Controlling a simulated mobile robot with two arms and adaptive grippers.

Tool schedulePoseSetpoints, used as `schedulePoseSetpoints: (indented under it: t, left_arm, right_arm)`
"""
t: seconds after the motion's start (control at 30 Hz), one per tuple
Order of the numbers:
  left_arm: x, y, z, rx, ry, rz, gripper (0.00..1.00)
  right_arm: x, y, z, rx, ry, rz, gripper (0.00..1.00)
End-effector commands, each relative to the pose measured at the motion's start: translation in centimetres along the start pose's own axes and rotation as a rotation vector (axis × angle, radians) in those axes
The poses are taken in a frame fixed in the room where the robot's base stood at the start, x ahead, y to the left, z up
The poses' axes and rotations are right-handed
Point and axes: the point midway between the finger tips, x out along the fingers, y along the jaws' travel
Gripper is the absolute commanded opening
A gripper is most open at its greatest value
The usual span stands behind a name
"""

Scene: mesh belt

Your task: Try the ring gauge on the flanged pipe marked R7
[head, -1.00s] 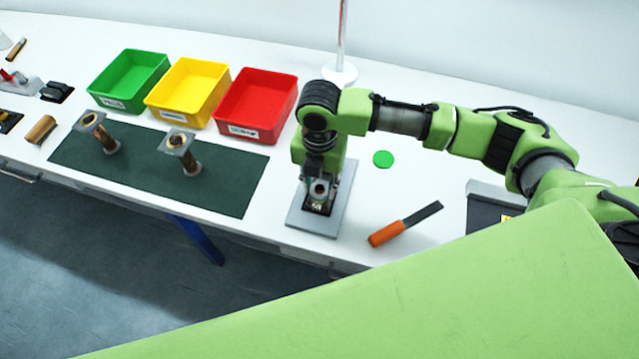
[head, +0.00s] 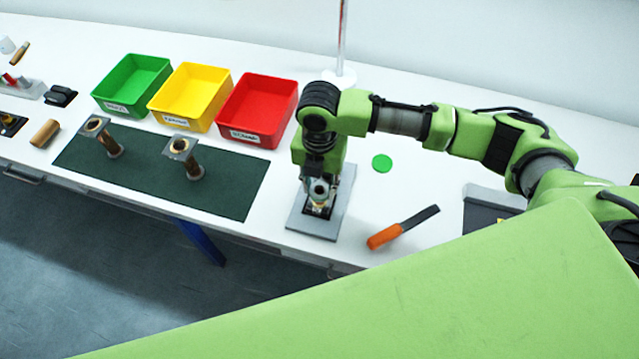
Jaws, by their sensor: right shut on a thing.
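My right gripper (head: 319,205) points down over a grey plate (head: 302,222) and is shut on a small, partly hidden brass-coloured part (head: 318,209). I cannot tell whether this is a flanged pipe or the ring gauge, nor whether it touches the plate. My left gripper is out of view.
Green (head: 133,82), yellow (head: 191,93) and red (head: 257,106) bins stand behind the mat (head: 225,197). An orange-handled tool (head: 385,236) and a green disc (head: 382,163) lie right of the plate. A brown cylinder (head: 45,133) lies at left. A pole stands behind my arm.

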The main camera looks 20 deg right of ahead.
Motion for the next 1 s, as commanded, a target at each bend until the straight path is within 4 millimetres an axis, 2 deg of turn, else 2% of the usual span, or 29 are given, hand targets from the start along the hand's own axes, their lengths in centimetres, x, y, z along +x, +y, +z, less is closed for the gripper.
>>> schedulePoseSetpoints:
  t: [0.5, 0.87, 1.0]
  left_arm:
    - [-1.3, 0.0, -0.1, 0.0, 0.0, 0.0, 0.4]
    - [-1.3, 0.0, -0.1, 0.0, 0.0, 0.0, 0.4]
    - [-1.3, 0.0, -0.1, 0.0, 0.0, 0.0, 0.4]
  right_arm:
    - [-1.7, 0.0, 0.0, 0.0, -0.001, 0.001, 0.05]
    - [-1.8, 0.0, 0.0, 0.0, -0.001, 0.001, 0.05]
    - [-2.6, 0.1, 0.1, 0.0, -0.001, 0.003, 0.05]
